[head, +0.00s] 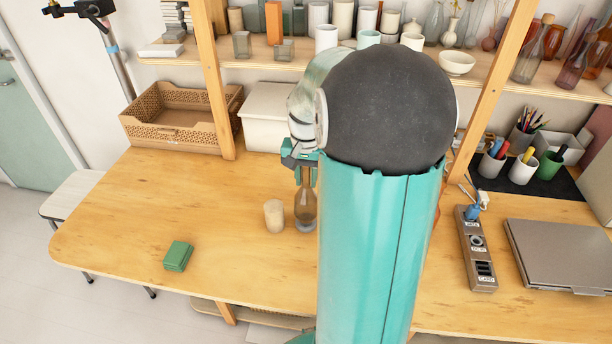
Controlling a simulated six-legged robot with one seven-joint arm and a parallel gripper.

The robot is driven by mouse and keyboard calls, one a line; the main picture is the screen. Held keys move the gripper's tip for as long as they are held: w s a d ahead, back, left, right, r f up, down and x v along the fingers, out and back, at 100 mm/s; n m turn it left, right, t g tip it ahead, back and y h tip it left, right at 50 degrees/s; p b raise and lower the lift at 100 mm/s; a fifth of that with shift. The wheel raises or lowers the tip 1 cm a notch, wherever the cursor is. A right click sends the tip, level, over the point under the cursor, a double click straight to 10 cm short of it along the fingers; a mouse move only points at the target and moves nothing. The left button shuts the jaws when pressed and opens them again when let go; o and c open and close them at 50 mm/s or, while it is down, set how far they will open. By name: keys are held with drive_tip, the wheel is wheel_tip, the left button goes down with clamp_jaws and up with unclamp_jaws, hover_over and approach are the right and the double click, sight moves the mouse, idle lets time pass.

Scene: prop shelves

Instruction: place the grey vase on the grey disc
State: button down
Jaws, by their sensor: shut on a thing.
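The grey vase (306,208) looks like a slim, brownish-grey, see-through bottle with a narrow neck and a wider lower body. It stands upright at the middle of the wooden table, partly covered on its right by my arm. My gripper (304,178) is above it, shut on its neck. A greyish round edge shows at the vase's foot; I cannot tell whether it is the vase's base or the grey disc. No separate grey disc shows elsewhere, and my arm hides the table to the right.
A beige cup (274,216) stands close to the vase's left. A green box (178,256) lies further left. A woven basket (180,115) and a white box (265,115) stand at the back. A power strip (476,250) and laptop (562,255) are right.

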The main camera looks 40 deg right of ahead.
drive_tip(key=c, duration=1.2)
unclamp_jaws()
wheel_tip(320, 180, up, 12)
drive_tip(key=shift+s+a+r+n+t, duration=0.1)
drive_tip(key=shift+s+a+n+t, duration=1.3)
drive_tip(key=shift+a, duration=3.1)
drive_tip(key=shift+s+a+r+n+t, duration=0.1)
drive_tip(key=shift+s+a+n+t, duration=0.35)
drive_tip(key=shift+s+a+n, duration=2.85)
drive_tip(key=shift+s+a+r+n+t, duration=0.1)
drive_tip(key=shift+s+a+n+t, duration=0.7)
drive_tip(key=shift+a, duration=4.9)
drive_tip(key=shift+w+m, duration=0.1)
drive_tip(key=shift+m, duration=0.2)
